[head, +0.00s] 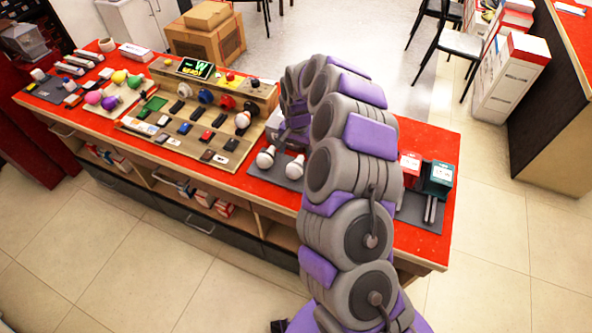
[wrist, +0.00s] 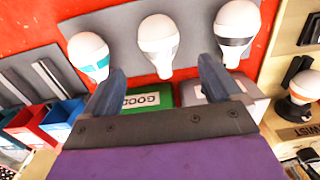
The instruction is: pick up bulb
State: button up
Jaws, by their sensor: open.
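In the wrist view three white bulbs lie in a row on a grey mat (wrist: 115,30): a teal-banded bulb (wrist: 88,55), a plain bulb (wrist: 159,40) and a black-banded bulb (wrist: 236,28). My gripper (wrist: 160,66) is open, and the plain bulb appears between its fingertips. I cannot tell how far the fingers are above it. Nothing is held. In the head view two bulbs show on the mat, a left one (head: 265,157) and a right one (head: 295,167). My arm hides the rest of the mat and most of the gripper there.
A green box labelled GOOD (wrist: 148,98) and a grey box (wrist: 240,92) stand close to the fingers. A wooden rack (head: 185,140) with switches and bulbs is left on the red counter (head: 430,225). A red bin (head: 410,166) and a green bin (head: 438,178) stand right.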

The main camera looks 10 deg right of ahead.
aim_at(295, 164)
jog(key=shift+f, duration=0.85)
jog(key=shift+a+f, duration=0.1)
jog(key=shift+a, duration=0.1)
jog(key=f, duration=0.1)
jog(key=s+a+f+b, duration=0.1)
jog(key=shift+a+f, duration=0.25)
jog(key=shift+f, duration=0.05)
jog(key=shift+d+f+b, duration=0.2)
jog(key=shift+f, duration=0.35)
jog(key=shift+d+f+b, duration=0.15)
jog(key=shift+f+b, duration=0.05)
jog(key=shift+f, duration=0.35)
jog(key=shift+d+f, duration=0.2)
jog(key=shift+d, duration=0.1)
jog(key=shift+d+r, duration=0.1)
jog(key=shift+d, duration=0.05)
jog(key=shift+a, duration=0.45)
jog(key=c, duration=0.4)
jog(key=shift+a, duration=0.15)
jog(key=c, duration=0.3)
jog(key=shift+d, duration=0.45)
jog(key=c, duration=0.4)
jog(key=shift+c, duration=0.2)
